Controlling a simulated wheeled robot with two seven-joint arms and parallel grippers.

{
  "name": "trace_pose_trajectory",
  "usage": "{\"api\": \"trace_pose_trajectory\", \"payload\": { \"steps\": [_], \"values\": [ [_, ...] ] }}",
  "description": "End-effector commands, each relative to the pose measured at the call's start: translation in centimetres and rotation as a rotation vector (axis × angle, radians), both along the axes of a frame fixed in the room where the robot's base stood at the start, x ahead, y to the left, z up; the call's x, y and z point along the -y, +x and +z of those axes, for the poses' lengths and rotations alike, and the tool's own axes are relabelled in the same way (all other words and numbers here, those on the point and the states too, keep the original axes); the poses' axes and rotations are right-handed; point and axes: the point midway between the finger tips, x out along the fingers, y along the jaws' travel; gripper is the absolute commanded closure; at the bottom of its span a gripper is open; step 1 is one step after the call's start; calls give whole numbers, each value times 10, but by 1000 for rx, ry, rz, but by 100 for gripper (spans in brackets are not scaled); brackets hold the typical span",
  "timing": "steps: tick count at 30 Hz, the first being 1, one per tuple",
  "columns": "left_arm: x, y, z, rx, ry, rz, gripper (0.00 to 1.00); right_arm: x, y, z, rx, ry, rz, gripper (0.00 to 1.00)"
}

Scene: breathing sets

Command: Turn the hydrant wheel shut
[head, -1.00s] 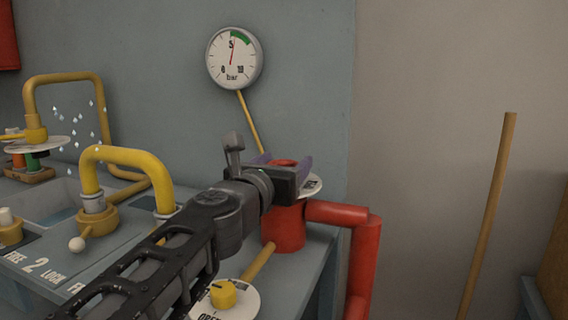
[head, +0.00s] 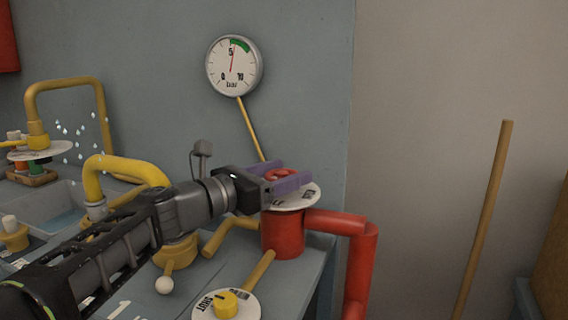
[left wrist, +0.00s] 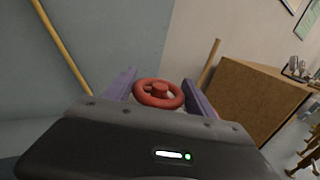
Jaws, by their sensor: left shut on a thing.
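The red hydrant wheel (head: 281,174) sits on top of the red hydrant body (head: 283,232), over a white lettered disc (head: 290,197). My left gripper (head: 287,179) reaches in from the left, and its purple fingers are shut on the wheel, one on each side. In the left wrist view the wheel (left wrist: 158,93) lies between the two fingers (left wrist: 159,92), with its red hub in the middle. The lettering on the disc is too small and too covered to read. My right gripper is not in view.
A round gauge (head: 234,65) hangs on the wall; its needle points nearly straight up. A yellow knob (head: 227,302) on a white disc lies below the hydrant. A red pipe (head: 361,263) runs down its right side. Yellow pipes and valves crowd the bench at left. A wooden pole (head: 486,215) leans at right.

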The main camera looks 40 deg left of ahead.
Motion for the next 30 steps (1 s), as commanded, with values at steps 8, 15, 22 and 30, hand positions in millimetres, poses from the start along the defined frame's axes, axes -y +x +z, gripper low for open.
{"api": "trace_pose_trajectory", "payload": {
  "steps": [8, 15, 22, 30],
  "values": [
    [1, 1, 0, -3, -1, -148, 76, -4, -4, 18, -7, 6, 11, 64],
    [1, 0, -1, -2, -1, -189, 76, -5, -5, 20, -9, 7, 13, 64],
    [1, 0, -1, -2, 0, -191, 76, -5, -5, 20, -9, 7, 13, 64],
    [1, 0, -1, -1, 0, -190, 21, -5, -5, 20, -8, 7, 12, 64]
  ]
}}
